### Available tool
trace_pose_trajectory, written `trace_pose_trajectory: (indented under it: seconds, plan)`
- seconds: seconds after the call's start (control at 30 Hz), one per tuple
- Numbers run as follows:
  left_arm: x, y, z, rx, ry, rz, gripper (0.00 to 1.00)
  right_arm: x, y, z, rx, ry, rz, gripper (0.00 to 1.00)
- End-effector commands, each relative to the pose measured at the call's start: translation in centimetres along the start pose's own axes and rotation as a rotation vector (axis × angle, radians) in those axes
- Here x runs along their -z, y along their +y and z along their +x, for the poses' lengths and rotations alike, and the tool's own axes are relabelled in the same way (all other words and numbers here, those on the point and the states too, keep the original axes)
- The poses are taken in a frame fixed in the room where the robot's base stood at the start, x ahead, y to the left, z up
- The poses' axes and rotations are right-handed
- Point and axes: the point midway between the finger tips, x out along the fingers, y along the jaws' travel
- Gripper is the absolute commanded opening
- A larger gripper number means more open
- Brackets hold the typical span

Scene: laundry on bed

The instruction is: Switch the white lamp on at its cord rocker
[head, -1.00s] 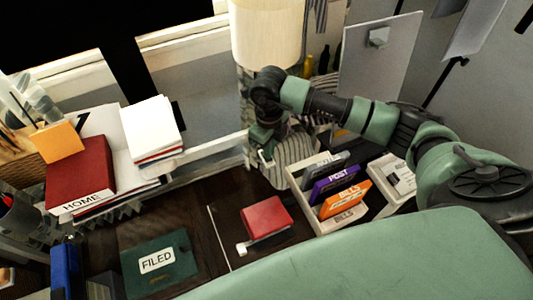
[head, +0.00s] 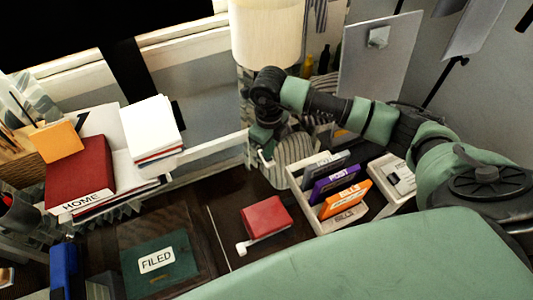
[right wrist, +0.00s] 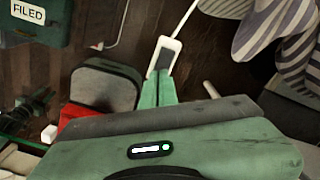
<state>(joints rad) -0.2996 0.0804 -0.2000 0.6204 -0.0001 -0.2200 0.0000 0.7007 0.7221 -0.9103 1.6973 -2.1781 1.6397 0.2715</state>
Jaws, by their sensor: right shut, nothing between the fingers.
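The white lamp's pale shade (head: 266,35) stands at the top middle of the head view, behind my right arm. I cannot tell whether it is lit. The cord rocker (right wrist: 165,55) shows in the right wrist view as a small white housing with a dark centre, its white cord (right wrist: 187,18) running up and away. My right gripper (right wrist: 158,90) is shut and empty, its green fingertips at the rocker's near end. I cannot tell whether they touch it. In the head view the right gripper (head: 265,153) points down beside a striped cloth (head: 295,152). My left gripper is not in view.
Right of the gripper is a white tray (head: 308,212) with upright labelled cartridges. A red box (head: 266,217) and a green FILED box (head: 160,262) lie on the dark tabletop. A stack with a red HOME book (head: 82,172) stands left. A grey panel (head: 378,60) stands behind the arm.

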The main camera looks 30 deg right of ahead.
Motion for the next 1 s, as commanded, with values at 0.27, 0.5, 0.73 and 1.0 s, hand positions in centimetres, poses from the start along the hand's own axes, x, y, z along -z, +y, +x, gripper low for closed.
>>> trace_pose_trajectory:
  seconds: [0.27, 0.5, 0.73, 1.0]
  plan:
    - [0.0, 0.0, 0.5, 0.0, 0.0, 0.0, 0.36, 0.0, 0.0, 0.5, 0.0, 0.0, 0.0, 0.0]
    - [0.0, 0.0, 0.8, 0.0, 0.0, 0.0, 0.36, 0.0, 0.0, 0.9, 0.0, 0.0, 0.0, 0.0]
    - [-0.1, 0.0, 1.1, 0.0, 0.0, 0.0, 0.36, 0.0, 0.0, 1.2, 0.0, 0.0, 0.0, 0.0]
    - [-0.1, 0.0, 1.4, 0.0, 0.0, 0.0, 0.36, 0.0, 0.0, 1.6, 0.001, 0.0, 0.0, 0.0]
